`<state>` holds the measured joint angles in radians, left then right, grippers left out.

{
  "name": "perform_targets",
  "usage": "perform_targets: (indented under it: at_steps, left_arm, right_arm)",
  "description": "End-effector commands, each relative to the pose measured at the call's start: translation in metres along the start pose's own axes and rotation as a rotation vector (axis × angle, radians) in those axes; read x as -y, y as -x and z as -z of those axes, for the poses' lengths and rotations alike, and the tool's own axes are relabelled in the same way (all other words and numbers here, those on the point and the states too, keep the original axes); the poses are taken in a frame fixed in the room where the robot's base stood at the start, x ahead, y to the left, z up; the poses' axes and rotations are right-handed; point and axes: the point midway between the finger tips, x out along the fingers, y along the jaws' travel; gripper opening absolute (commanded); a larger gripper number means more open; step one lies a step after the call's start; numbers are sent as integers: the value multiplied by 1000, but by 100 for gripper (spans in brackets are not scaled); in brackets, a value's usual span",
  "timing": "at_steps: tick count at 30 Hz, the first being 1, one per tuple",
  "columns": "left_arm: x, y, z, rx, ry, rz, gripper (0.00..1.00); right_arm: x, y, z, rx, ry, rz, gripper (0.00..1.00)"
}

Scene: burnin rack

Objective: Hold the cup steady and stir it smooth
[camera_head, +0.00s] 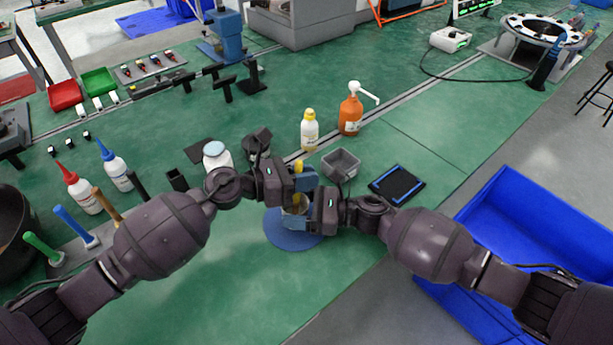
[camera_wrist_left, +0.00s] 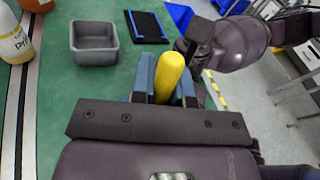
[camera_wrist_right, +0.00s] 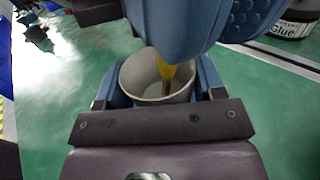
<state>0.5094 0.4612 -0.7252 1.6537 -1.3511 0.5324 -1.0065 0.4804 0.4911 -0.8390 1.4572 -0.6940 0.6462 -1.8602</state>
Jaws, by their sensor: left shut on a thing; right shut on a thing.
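The cup (camera_wrist_right: 142,72) is a pale, open-topped cup, seen from above in the right wrist view. My right gripper (camera_wrist_right: 155,88) is shut on it, one blue finger on each side. In the head view the cup (camera_head: 297,206) is mostly hidden by the grippers above a round blue mat (camera_head: 284,236). My left gripper (camera_wrist_left: 168,80) is shut on a yellow-handled stirring tool (camera_wrist_left: 169,72), above the cup. The tool's yellow lower part (camera_wrist_right: 176,75) reaches down into the cup. What is inside the cup is hard to make out.
A grey square bin (camera_head: 341,165), a black and blue pad (camera_head: 397,184), a yellow-capped bottle (camera_head: 309,132) and an orange pump bottle (camera_head: 350,116) stand behind the grippers. A white jar (camera_head: 216,156) is to the left. A blue crate (camera_head: 545,235) is at right. The front green bench is clear.

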Motion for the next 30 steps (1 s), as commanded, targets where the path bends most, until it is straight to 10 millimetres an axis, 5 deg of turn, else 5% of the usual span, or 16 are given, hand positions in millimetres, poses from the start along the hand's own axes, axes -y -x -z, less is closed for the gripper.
perform_targets:
  at_steps: [30]
  left_arm:
    - [0,0,-52,0,-3,1,0]
  right_arm:
    - [0,0,0,0,0,0,40]
